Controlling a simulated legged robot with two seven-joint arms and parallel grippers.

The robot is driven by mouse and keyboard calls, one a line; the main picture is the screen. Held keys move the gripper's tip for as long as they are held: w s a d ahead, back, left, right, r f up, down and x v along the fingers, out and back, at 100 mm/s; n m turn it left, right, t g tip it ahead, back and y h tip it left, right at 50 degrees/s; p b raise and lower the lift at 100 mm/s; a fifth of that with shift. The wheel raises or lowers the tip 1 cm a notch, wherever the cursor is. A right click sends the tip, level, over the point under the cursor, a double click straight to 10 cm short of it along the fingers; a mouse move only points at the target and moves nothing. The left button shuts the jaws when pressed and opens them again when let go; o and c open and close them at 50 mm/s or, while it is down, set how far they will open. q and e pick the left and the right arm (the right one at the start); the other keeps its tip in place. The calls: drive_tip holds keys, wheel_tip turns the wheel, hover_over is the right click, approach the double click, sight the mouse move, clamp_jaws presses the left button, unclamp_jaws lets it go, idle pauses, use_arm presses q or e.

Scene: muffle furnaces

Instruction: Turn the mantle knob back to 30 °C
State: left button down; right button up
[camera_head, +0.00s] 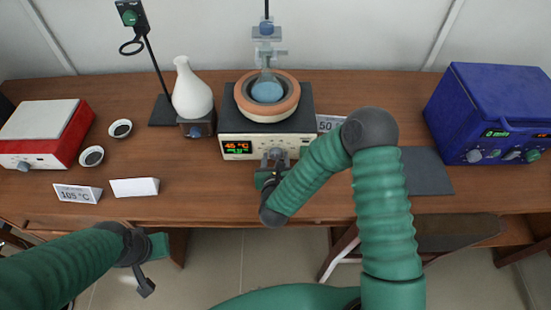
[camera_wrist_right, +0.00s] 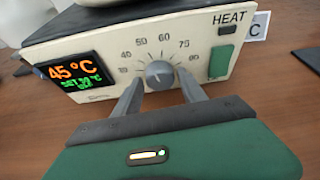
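The mantle knob (camera_wrist_right: 159,74) is a grey dial on the cream front panel, inside a printed scale of numbers. My right gripper (camera_wrist_right: 160,80) has one finger on each side of the knob, with a narrow gap showing at each side, so it looks open around it. In the head view my right gripper (camera_head: 275,160) is at the front of the heating mantle (camera_head: 236,147) and hides most of the knob. The display (camera_wrist_right: 75,73) reads 45 °C in orange; the green set line is too blurred to read surely. My left gripper (camera_head: 148,268) hangs before the table's front edge, empty.
A round flask (camera_head: 266,91) sits in the mantle's bowl. A green HEAT switch (camera_wrist_right: 221,62) is right of the knob. A white vase-shaped flask (camera_head: 191,92), a red-and-white device (camera_head: 40,133) and two small dishes are left. A blue furnace (camera_head: 490,112) stands right.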

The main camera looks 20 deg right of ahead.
drive_tip(key=shift+d, duration=0.1)
drive_tip(key=c, duration=0.5)
clamp_jaws()
drive_tip(key=shift+a+f+n+h, duration=0.1)
drive_tip(key=shift+a+n+h, duration=0.1)
drive_tip(key=shift+n+h, duration=0.5)
drive_tip(key=shift+n+h+b, duration=0.5)
drive_tip(key=shift+n+b, duration=0.1)
drive_tip(key=shift+n, duration=0.5)
drive_tip(key=n+h+b, duration=0.1)
drive_tip(key=n, duration=0.2)
drive_tip(key=shift+a+f+h+b, duration=0.15)
drive_tip(key=shift+h+b, duration=0.25)
drive_tip(key=shift+n+h+b, duration=0.5)
drive_tip(key=shift+n, duration=0.4)
